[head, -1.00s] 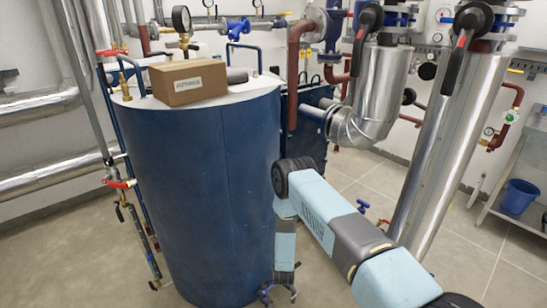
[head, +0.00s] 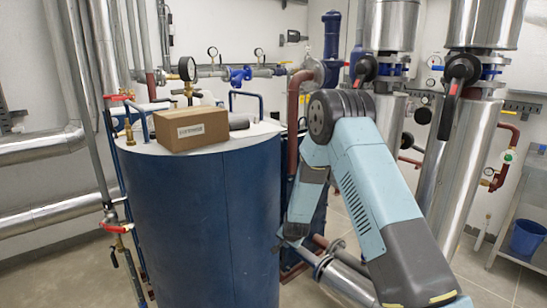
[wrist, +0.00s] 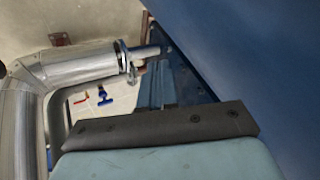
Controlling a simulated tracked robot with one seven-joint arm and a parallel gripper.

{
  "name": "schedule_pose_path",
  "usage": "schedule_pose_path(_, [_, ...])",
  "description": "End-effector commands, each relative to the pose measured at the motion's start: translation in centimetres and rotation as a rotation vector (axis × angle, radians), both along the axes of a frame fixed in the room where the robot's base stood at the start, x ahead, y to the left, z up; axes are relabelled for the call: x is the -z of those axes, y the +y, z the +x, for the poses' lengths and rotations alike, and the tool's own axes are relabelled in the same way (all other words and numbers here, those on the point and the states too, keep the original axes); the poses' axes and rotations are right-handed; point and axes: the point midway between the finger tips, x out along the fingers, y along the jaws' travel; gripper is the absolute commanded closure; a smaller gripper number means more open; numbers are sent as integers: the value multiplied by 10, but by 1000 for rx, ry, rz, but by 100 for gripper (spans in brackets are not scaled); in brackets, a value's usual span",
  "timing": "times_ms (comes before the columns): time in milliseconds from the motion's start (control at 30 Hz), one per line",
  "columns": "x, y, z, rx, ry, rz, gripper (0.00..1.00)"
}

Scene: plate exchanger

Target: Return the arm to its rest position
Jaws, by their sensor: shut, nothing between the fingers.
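My arm (head: 375,185) rises from the lower right in the head view. Its dark elbow joint (head: 325,115) is bent high in front of the pipes, and the forearm hangs down beside the blue tank. My gripper (head: 291,234) is at the low end of the forearm, close to the tank's right side in the picture. It is small there and its fingertips are hard to make out; it is shut and holds nothing. In the wrist view a dark bar and pale blue body (wrist: 160,130), parts of my own arm, fill the bottom, with the tank's blue wall to the right.
The large blue tank (head: 200,220) stands left of the arm, with a cardboard box (head: 190,129) and a pressure gauge on top. Silver pipes (head: 470,140) with black-handled valves stand behind and right of the arm. A blue bucket (head: 527,238) sits on a shelf at far right.

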Motion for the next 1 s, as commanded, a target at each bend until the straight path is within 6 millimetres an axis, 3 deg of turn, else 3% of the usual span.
schedule_pose_path(100, [-47, -8, -2, -29, -5, -9, 100])
schedule_pose_path(467, [-167, -37, -33, -119, -3, -52, 100])
schedule_pose_path(767, [-255, -65, -77, -190, -2, -95, 100])
schedule_pose_path(1000, [-315, -88, -124, -244, -1, -137, 100])
